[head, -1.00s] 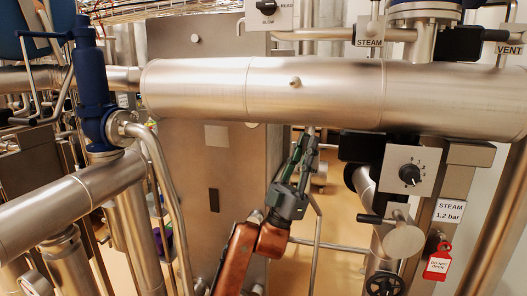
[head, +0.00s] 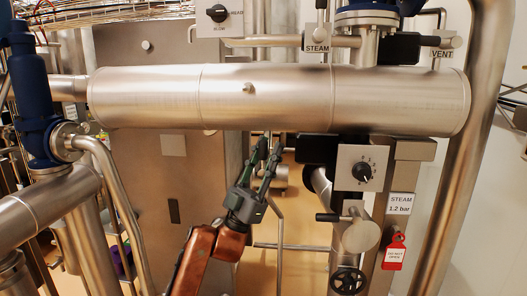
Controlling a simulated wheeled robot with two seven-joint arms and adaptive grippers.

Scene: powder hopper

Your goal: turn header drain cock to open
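The steel header (head: 300,98) is the wide horizontal cylinder across the upper middle of the head view. My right gripper (head: 269,148) points upward just below the header's underside, left of the dark valve body (head: 316,149). I cannot tell if the fingers touch anything. My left gripper is out of view.
A switch box with a black knob (head: 364,172) and a STEAM 1.2 bar label (head: 400,203) stand to the right. A red tag (head: 395,252) hangs below. A black handwheel (head: 348,281) is at the bottom. A blue valve (head: 32,100) and bent pipe (head: 117,205) stand left.

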